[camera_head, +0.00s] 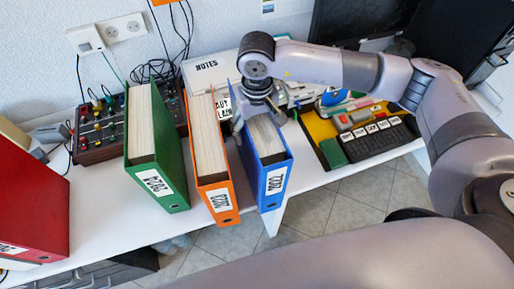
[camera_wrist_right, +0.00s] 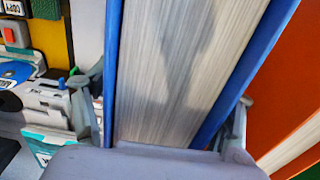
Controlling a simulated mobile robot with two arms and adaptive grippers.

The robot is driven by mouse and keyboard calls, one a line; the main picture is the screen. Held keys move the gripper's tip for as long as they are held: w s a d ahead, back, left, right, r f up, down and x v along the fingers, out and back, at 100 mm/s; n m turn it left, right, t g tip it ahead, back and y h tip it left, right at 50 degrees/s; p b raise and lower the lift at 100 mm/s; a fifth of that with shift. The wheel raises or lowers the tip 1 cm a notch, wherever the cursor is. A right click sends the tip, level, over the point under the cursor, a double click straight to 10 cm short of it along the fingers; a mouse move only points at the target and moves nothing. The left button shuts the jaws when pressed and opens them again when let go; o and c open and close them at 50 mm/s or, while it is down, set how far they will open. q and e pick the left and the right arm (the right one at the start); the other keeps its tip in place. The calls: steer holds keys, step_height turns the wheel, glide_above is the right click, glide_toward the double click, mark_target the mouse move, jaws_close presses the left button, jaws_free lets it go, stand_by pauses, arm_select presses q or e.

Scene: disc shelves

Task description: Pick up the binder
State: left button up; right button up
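A blue binder (camera_head: 272,182) stands upright on the white table, its label facing the front edge. An orange binder (camera_head: 222,200) and a green binder (camera_head: 170,180) stand to its left, and a red binder (camera_head: 35,215) is at the far left. My right gripper (camera_head: 259,112) is over the rear top of the blue binder. In the right wrist view the gripper (camera_wrist_right: 170,95) has one finger on each side of the blue binder (camera_wrist_right: 175,70). The fingers look open with slim gaps; the fingertips are partly hidden. My left gripper is not in view.
The orange binder is close beside the right finger. A yellow-and-black keyed device (camera_head: 365,135) lies right of the blue binder. A mixer (camera_head: 100,135) and a white box marked NOTES (camera_head: 205,68) stand behind. The table's front edge is near the binders.

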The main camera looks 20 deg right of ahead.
steer(key=shift+w+r, duration=0.1)
steer(key=c, duration=1.7)
steer(key=shift+r, duration=0.15)
